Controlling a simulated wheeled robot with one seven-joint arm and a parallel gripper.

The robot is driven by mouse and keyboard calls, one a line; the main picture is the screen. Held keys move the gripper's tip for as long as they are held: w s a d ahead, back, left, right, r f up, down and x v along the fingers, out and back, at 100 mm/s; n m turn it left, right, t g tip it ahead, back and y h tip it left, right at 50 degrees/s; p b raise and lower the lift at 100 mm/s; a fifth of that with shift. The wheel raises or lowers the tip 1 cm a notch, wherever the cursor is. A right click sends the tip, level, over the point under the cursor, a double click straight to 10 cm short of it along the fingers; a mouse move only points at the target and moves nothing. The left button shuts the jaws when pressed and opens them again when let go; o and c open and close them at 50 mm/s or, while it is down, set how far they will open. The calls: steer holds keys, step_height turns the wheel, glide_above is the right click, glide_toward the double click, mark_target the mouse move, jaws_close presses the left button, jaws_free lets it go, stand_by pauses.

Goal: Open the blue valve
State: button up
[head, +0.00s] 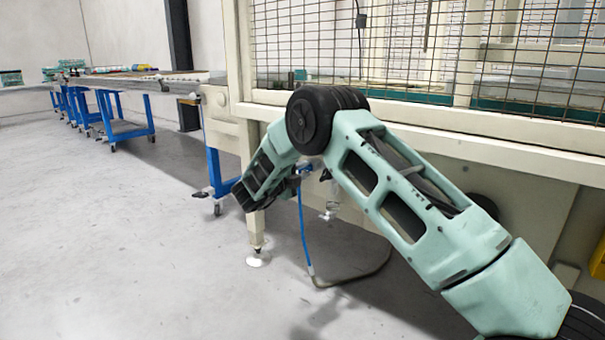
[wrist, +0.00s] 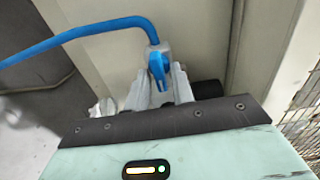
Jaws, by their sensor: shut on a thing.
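The blue valve (wrist: 158,68) has a small blue handle and shows in the wrist view at the top middle, on a light grey fitting. A blue hose runs from it to the left. My gripper (wrist: 160,82) has its two grey fingers on either side of the blue handle and is shut on it. In the head view, my arm hides most of the valve; a bit of blue (head: 306,169) shows beside the end of my arm, below the elbow. Which way the handle is turned is hard to tell.
The blue hose (head: 302,230) hangs from the valve to the floor in the head view. A cream machine frame (head: 222,128) with a wire mesh guard (head: 420,50) stands behind my arm. Blue-legged carts (head: 150,115) stand at the left. The grey floor in front is clear.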

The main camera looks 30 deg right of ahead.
steer(key=shift+a+f, duration=0.1)
stand_by(0.4)
steer(key=o, duration=0.7)
steer(key=p+v, duration=0.5)
steer(key=v, duration=1.2)
steer(key=shift+a+p, duration=0.15)
steer(key=shift+p, duration=0.2)
steer(key=shift+s, duration=0.1)
